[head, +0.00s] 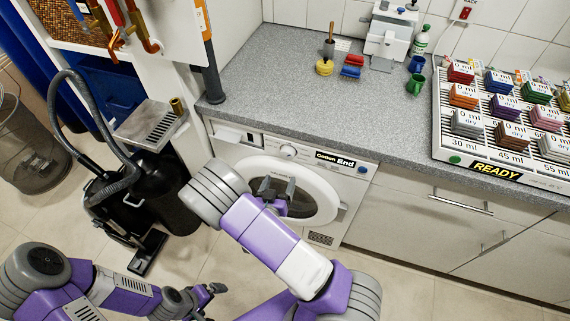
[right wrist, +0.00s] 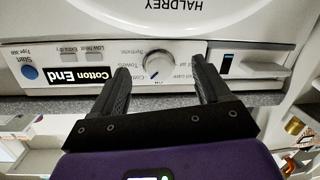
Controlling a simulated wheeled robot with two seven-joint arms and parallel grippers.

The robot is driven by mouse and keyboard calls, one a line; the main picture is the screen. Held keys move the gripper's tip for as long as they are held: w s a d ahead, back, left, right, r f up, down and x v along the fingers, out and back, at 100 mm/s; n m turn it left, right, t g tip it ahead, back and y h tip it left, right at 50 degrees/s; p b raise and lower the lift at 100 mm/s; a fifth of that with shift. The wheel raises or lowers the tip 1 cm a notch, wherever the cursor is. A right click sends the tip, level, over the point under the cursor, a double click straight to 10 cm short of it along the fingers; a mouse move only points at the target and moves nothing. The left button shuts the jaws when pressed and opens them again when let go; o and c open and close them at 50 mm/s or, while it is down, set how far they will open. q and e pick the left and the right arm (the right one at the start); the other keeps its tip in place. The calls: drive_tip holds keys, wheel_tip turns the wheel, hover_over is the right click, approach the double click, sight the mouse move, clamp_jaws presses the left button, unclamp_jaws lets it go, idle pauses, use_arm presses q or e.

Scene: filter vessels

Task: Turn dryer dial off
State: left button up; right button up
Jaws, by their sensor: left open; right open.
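The white dryer (head: 330,172) stands under the counter, its round door facing out. Its dial (head: 288,151) is on the upper front panel. In the right wrist view, which is upside down, the dial (right wrist: 158,64) is a round knob with programme words around it; its pointer mark appears toward the lower left. The display (right wrist: 77,78) reads "Cotton End". My right gripper (head: 277,186) is open in front of the dryer. In the right wrist view its fingers (right wrist: 161,76) appear either side of the dial; contact cannot be told. My left gripper (head: 213,290) is open and empty, low over the floor.
A blue Start button (right wrist: 29,72) and a drawer (right wrist: 252,64) flank the dial. The grey counter (head: 270,75) above holds a rack (head: 465,160) of coloured blocks and small items. A black vacuum cleaner (head: 125,200) stands left of the dryer. Floor in front is partly clear.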

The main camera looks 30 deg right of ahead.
sight(286, 156)
drive_tip(key=shift+t+h, duration=0.5)
drive_tip(key=shift+h, duration=0.2)
drive_tip(key=w+d+r, duration=0.1)
drive_tip(key=w+d+r+b, duration=0.1)
drive_tip(key=w+d, duration=0.3)
drive_tip(key=shift+w+d+r, duration=0.15)
drive_tip(key=shift+w+r, duration=0.1)
drive_tip(key=shift+r, duration=0.15)
drive_tip(key=c, duration=1)
drive_tip(key=shift+c, duration=0.2)
